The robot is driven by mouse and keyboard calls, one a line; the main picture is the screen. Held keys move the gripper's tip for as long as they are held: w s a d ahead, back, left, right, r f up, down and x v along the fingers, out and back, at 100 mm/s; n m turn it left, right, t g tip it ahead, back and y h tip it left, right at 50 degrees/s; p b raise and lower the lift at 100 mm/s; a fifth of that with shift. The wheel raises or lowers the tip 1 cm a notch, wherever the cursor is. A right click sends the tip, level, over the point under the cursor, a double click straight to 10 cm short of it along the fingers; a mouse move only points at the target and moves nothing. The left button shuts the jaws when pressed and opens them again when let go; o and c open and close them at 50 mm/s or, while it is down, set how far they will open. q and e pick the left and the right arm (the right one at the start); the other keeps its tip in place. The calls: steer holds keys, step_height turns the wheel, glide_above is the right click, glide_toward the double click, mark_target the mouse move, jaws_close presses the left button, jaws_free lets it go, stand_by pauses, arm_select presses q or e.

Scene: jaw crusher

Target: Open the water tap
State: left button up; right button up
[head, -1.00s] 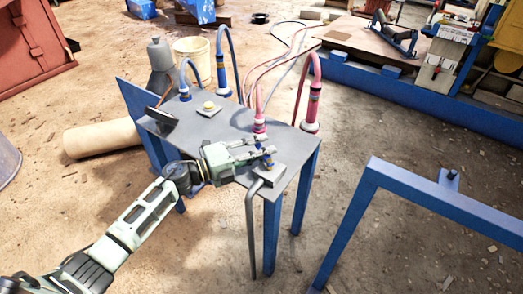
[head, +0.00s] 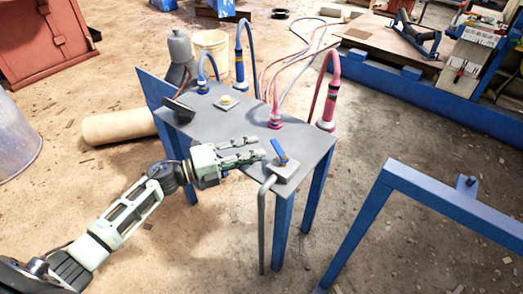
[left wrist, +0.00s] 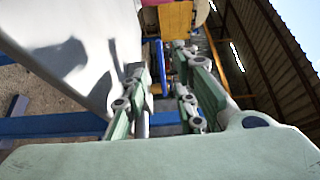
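The water tap (head: 282,158) sits on a small grey plate at the near right corner of the grey table. Its blue handle (head: 279,149) lies diagonally in the head view, its far end toward the left. A grey pipe (head: 262,225) bends down from the tap over the table edge. My left gripper (head: 258,149) is just left of the tap, above the table top, with its two fingers apart and nothing between them. In the left wrist view its fingers (left wrist: 162,100) are also apart; a blue bar shows beyond them, and I cannot tell if it is the handle. My right gripper is not in view.
The table (head: 215,140) also bears a yellow button (head: 227,101), blue hose fittings (head: 239,68) and red hose fittings (head: 327,108). A blue frame (head: 420,185) stands to the right. A tan cylinder (head: 118,126) lies on the floor behind my left arm.

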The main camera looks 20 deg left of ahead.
mark_target(279, 150)
arm_select(q)
steer(key=shift+s+a, duration=0.1)
steer(key=shift+c, duration=0.2)
